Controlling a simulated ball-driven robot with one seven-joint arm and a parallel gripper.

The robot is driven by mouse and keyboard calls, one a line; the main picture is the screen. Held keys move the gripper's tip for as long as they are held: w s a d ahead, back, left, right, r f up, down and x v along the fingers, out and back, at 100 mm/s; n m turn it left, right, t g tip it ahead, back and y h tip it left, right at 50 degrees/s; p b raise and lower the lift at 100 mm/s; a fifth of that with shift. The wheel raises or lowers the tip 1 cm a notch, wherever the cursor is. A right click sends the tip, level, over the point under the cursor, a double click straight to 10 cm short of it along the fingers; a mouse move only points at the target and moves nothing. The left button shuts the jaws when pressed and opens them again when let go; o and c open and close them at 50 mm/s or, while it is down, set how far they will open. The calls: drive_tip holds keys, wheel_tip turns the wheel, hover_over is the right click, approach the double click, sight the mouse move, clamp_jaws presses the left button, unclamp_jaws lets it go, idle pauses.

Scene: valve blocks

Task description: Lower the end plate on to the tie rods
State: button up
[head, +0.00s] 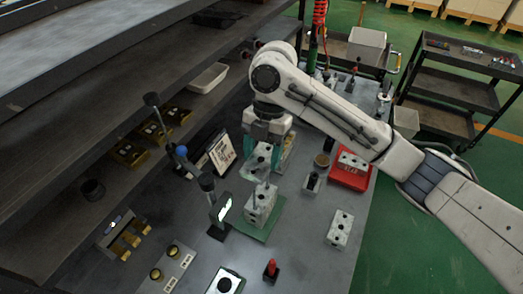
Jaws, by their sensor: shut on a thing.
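My gripper (265,143), with blue-green fingers, points down near the middle of the workbench. It is shut on a pale grey plate with dark holes, the end plate (258,161). A pale grey valve block stack (262,208) stands on a green mat (246,229) just below it in the picture. The end plate appears above and behind the stack. A thin dark upright shows at the top of the stack, possibly a tie rod; the rods are too small to make out. I cannot tell whether the plate touches them.
A lit lamp or screen on a post (222,208) stands close left of the stack. A red tray (351,170) and a loose grey block (340,229) lie to the right. A red-knobbed piece (270,270) stands in front. Bare bench lies between them.

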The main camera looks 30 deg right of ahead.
sight(267, 153)
drive_tip(key=shift+f+b, duration=1.2)
drive_tip(key=shift+f, duration=0.8)
drive_tip(key=shift+f+b, duration=3)
drive_tip(key=shift+f, duration=1.7)
drive_tip(key=o, duration=1.3)
drive_tip(key=shift+o, duration=0.2)
drive_tip(key=v, duration=1.1)
drive_tip(key=shift+a, duration=0.1)
